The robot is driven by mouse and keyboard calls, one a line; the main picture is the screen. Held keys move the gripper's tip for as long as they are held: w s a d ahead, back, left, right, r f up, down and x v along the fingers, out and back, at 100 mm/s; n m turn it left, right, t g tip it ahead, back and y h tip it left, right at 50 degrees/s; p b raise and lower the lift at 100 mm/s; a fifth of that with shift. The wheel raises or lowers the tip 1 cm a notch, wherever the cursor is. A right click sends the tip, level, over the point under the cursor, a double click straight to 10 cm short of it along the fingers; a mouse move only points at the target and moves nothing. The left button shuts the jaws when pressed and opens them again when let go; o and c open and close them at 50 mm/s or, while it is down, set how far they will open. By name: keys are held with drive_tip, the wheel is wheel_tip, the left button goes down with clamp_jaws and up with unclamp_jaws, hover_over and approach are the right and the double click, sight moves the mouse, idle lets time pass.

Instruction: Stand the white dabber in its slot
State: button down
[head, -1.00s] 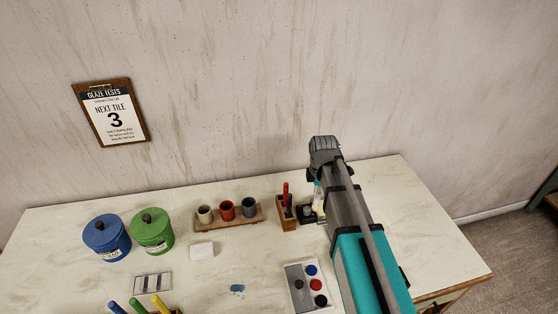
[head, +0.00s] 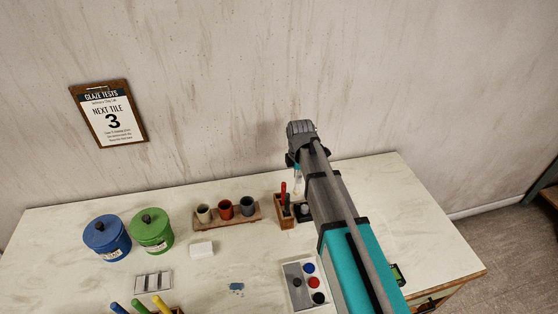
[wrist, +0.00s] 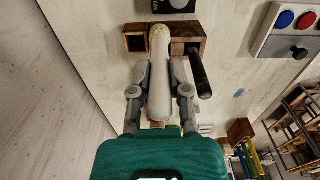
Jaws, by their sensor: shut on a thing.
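My gripper (wrist: 160,78) is shut on the white dabber (wrist: 159,98), with one finger on each side of it in the wrist view. The dabber's far end overlaps the wooden holder (wrist: 184,30); whether it touches the holder cannot be told. A square dark slot (wrist: 136,41) shows open at the holder's left end. A dark-handled tool (wrist: 199,76) stands in the holder's right part. In the head view my gripper is above the holder (head: 286,221), and the pale dabber (head: 298,177) hangs below it, partly hidden. A red-handled tool (head: 283,189) stands in the holder.
A white block (head: 201,249), a green jar (head: 152,233) and a blue jar (head: 106,240) are farther left. The wall is close behind.

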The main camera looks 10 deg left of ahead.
drive_tip(key=w+a+r+n+p, duration=0.1)
drive_tip(key=w+a+r, duration=0.1)
drive_tip(key=a, duration=0.4)
drive_tip(key=shift+a+r+n, duration=0.15)
drive_tip(key=shift+a+n, duration=0.05)
drive_tip(key=shift+n, duration=0.2)
drive_tip(key=shift+f, duration=0.2)
wheel_tip(320, 180, down, 7)
drive_tip(key=b, duration=0.6)
drive_tip(key=shift+r, duration=0.2)
drive_tip(key=shift+f+b, duration=2.5)
drive_tip(key=shift+b, duration=0.25)
idle(1.8)
idle(0.4)
drive_tip(key=c, duration=0.5)
unclamp_jaws()
drive_tip(key=shift+r, duration=0.1)
